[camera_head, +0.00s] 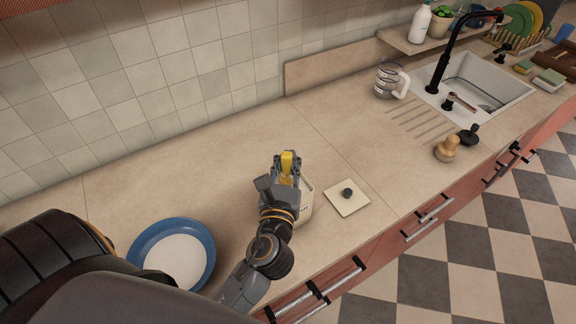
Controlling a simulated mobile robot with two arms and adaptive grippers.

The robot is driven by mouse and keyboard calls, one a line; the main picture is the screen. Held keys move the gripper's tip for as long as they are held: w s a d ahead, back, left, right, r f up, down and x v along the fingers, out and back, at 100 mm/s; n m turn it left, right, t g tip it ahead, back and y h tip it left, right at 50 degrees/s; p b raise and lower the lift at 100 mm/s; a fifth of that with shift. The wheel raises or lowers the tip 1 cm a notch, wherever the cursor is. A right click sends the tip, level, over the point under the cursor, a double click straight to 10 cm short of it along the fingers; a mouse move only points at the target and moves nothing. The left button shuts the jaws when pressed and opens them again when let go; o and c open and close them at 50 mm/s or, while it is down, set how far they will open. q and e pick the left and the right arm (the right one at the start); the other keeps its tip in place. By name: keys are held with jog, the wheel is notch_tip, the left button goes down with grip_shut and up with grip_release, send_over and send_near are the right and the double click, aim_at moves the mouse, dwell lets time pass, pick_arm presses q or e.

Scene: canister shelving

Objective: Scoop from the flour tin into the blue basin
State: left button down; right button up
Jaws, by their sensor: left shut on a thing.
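The flour tin (305,206) is a cream square canister with dark lettering. It stands on the counter near the middle, partly hidden behind my left arm. My left gripper (286,170) is over the tin and shut on a yellow handle, the scoop (287,160). The scoop's lower part is hidden by the gripper and the tin, so I cannot tell how deep it sits. The blue basin (143,245) is round, with a white area inside; I cannot tell whether that is flour. It stands left of the tin. My right gripper is not in view.
A square cream lid (343,205) with a dark knob lies right of the tin. A glass jug (386,82), a wooden-topped brush (447,149) and a sink (482,82) are farther right. The counter (190,170) behind the basin and tin is clear.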

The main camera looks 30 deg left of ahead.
aim_at(286, 158)
pick_arm(q)
notch_tip(286, 158, up, 4)
jog(key=shift+r, duration=0.1)
jog(key=shift+f, duration=2.3)
jog(key=shift+r, duration=0.1)
notch_tip(286, 158, up, 5)
jog(key=shift+f, duration=2.55)
jog(key=shift+r, duration=0.1)
